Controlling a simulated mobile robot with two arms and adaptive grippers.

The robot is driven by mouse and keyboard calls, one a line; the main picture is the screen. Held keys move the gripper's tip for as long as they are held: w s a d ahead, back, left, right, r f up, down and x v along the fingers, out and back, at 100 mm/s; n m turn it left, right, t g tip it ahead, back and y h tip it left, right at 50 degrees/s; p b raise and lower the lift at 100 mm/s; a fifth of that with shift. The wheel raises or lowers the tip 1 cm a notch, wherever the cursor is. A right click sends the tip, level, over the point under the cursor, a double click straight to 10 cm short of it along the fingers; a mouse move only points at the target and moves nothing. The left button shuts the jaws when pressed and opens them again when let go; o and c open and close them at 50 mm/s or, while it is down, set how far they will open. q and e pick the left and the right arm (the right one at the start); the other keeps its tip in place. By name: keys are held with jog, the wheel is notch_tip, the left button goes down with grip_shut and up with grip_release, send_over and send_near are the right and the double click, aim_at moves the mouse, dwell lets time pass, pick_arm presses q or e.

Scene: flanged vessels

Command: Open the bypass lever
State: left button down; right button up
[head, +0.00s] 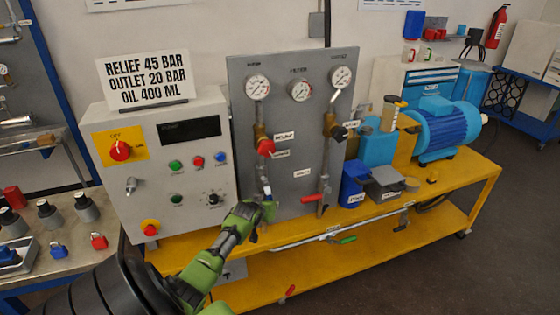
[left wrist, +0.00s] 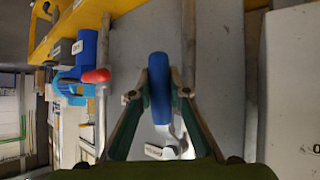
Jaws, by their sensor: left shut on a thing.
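A lever with a blue handle (left wrist: 159,88) lies between the fingers of my left gripper (left wrist: 158,93) in the left wrist view. The fingers touch its sides, so the gripper is shut on it. In the head view my left gripper (head: 262,208) is at the lower left of the grey gauge panel (head: 300,135), below the red knob (head: 265,147), and hides most of the blue handle. A small label (left wrist: 153,150) beside the lever is too small to read, so I cannot confirm it as the bypass lever. My right gripper is not in view.
A red-handled lever (head: 312,198) is on the pipe to the right; it also shows in the left wrist view (left wrist: 96,75). A green-handled lever (head: 347,240) is on the low pipe along the yellow bench (head: 450,200). The control box (head: 205,190) stands close on the left.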

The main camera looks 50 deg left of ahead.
pick_arm(q)
jog(key=shift+s+a+g+p, duration=0.2)
jog(key=shift+s+g+p, duration=0.2)
jog(key=shift+g+p, duration=0.15)
jog(key=shift+m, duration=0.3)
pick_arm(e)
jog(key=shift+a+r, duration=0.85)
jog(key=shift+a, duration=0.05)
pick_arm(q)
jog(key=shift+f, duration=0.1)
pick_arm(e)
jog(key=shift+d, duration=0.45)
pick_arm(q)
jog(key=c, duration=1.9)
grip_release()
jog(key=shift+s, duration=0.1)
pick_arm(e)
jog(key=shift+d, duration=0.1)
pick_arm(q)
jog(key=v, duration=1.2)
jog(key=shift+d, duration=0.1)
